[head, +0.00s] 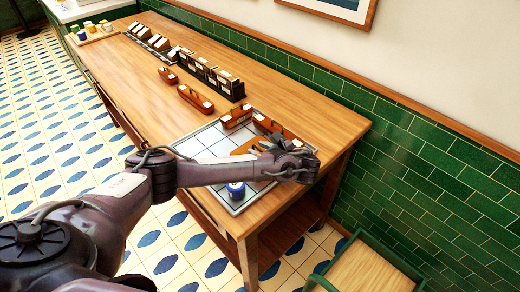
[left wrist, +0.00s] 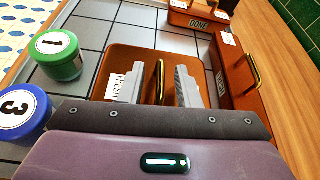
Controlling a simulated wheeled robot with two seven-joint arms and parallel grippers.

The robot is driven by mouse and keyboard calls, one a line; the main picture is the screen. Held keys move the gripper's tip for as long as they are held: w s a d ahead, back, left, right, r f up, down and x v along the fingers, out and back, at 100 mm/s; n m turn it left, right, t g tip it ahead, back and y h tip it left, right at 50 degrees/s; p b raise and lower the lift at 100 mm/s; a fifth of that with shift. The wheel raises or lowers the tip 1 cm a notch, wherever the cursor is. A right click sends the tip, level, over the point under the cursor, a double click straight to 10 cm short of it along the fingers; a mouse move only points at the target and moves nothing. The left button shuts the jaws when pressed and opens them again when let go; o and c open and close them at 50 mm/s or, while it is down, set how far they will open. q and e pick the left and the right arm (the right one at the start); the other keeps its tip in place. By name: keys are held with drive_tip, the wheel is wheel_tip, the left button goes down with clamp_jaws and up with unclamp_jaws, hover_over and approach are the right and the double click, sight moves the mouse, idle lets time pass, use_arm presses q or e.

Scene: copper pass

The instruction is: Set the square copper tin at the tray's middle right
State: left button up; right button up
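The square copper tin (left wrist: 120,62), an orange-brown box with a brass handle and a white label reading "FRESH", sits on the gridded grey tray (left wrist: 88,32). In the head view the tin (head: 243,147) is partly hidden by my left gripper (head: 268,151). In the left wrist view that gripper (left wrist: 162,88) is over the tin, its two fingers apart on either side of the upright handle, with gaps visible to it. The tray (head: 205,141) lies at the near end of the wooden table. My right gripper is not in view.
A long copper tin (left wrist: 228,65) is close right of the square tin; a "DONE" tin (left wrist: 195,14) is beyond. A green-lidded jar "1" (left wrist: 58,52) and blue-lidded jar "3" (left wrist: 22,112) stand left. More tins (head: 195,98) and racks (head: 213,74) line the table.

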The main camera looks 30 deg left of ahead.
use_arm(q)
drive_tip(key=shift+r, duration=0.1)
drive_tip(key=shift+s+d, duration=0.15)
drive_tip(key=shift+d, duration=0.25)
drive_tip(key=b+v, duration=0.1)
drive_tip(key=v, duration=0.6)
drive_tip(key=shift+r+b, duration=0.1)
drive_tip(key=shift+b, duration=0.2)
drive_tip(key=p+v, duration=0.4)
drive_tip(key=p, duration=0.2)
